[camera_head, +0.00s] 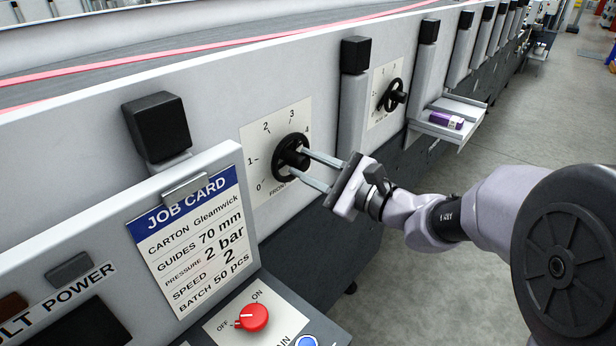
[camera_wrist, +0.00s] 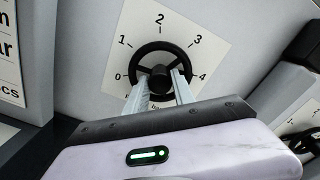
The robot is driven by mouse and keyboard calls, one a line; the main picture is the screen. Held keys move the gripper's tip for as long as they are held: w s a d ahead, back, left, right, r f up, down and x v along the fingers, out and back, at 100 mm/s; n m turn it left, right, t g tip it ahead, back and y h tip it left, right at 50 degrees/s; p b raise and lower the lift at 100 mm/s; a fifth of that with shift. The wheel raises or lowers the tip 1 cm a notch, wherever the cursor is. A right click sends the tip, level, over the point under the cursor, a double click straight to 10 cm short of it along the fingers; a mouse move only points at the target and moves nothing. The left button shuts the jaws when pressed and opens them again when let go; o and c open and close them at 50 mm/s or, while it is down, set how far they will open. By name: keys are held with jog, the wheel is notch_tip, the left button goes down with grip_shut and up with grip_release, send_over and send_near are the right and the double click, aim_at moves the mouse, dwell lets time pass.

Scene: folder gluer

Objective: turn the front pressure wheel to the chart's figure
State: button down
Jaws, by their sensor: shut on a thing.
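The front pressure wheel (camera_head: 281,148) is a black spoked handwheel on a white scale plate marked 0 to 4. It also shows in the wrist view (camera_wrist: 141,56). My gripper (camera_head: 295,163) reaches in from the right and is shut on the wheel, one finger on each side of its hub; the fingertips show in the wrist view (camera_wrist: 160,82). The fingers hide the wheel's lower part there. I cannot make out which figure the wheel points to. The job card (camera_head: 192,240) reads pressure 2 bar, guides 70 mm, speed 2.
A second black wheel (camera_head: 391,97) sits farther along the machine. Beyond it a small shelf (camera_head: 470,108) holds a purple carton (camera_head: 446,120). Black-capped posts stand along the machine's side. A red knob (camera_head: 251,317) is on the panel below the card. Open floor lies to the right.

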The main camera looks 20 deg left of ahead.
jog(key=shift+n+b, duration=0.45)
jog(key=shift+n, duration=0.05)
jog(key=c, duration=1.1)
grip_release()
jog(key=shift+o, duration=0.2)
jog(key=p+v, duration=0.2)
jog(key=v, duration=1.5)
jog(key=shift+d+p, duration=0.25)
jog(key=shift+p, duration=0.1)
jog(key=shift+s, duration=0.15)
